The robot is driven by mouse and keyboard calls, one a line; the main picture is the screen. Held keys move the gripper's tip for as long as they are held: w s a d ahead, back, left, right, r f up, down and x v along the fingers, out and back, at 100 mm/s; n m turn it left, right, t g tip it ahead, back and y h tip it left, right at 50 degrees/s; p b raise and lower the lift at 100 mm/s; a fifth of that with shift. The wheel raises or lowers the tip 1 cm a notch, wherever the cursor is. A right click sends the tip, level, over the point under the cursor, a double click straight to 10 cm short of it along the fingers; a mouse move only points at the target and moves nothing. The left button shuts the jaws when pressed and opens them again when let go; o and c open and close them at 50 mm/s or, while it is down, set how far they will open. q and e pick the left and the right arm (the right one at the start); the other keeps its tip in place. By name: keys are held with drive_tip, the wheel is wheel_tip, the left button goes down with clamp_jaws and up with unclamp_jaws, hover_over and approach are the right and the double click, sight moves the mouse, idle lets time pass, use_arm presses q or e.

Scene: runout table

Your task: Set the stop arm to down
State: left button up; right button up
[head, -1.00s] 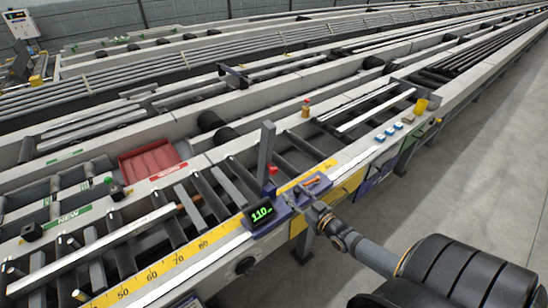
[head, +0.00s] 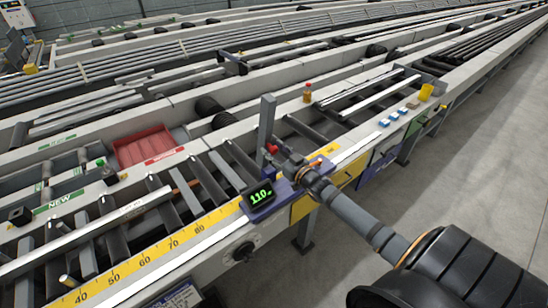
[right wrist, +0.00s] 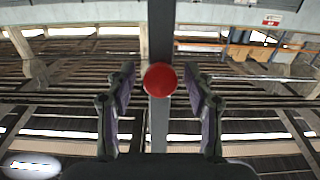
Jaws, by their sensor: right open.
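The stop arm (head: 267,122) is a grey bar standing upright over the rollers, beside the purple stop unit (head: 285,192) with its green display (head: 260,194) reading 110. A red knob (head: 271,147) sits low by the bar. My right gripper (head: 279,151) reaches in from the right and is at the knob, hiding part of the unit. In the right wrist view the red knob (right wrist: 160,80) lies between the two open fingers, with a gap on each side, and the grey bar (right wrist: 160,35) runs behind it. My left gripper is not in view.
A yellow scale (head: 150,257) runs along the table's front rail. A red tray (head: 145,146) sits to the left among the rollers. Blue blocks (head: 392,118) and a yellow cup (head: 426,92) stand on the rail to the right. The floor (head: 480,150) at right is clear.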

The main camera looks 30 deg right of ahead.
drive_tip(key=shift+w+r, duration=0.1)
drive_tip(key=shift+c, duration=0.4)
clamp_jaws()
